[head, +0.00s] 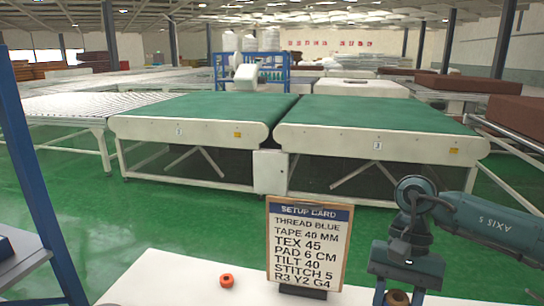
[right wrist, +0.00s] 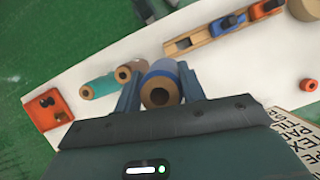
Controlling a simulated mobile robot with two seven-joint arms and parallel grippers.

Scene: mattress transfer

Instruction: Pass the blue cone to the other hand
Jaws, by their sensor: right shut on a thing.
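My right gripper (right wrist: 160,84) is shut on the blue cone (right wrist: 160,70), a spool with blue thread and a brown core with a dark hole. The fingers grip it from both sides above the white table. In the head view my right gripper (head: 398,292) is at the bottom right, with the brown core top between its fingers; the rest of the cone is cut off by the frame. I cannot tell whether the cone touches the table. My left gripper is in neither view.
The white table (head: 150,291) holds a setup card (head: 309,243) and an orange roll (head: 226,281). In the wrist view, teal (right wrist: 98,87) and brown (right wrist: 125,73) cones lie beside the gripper. An orange tray (right wrist: 42,122) and wooden rack (right wrist: 205,40) are near. Green conveyors (head: 200,110) stand beyond.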

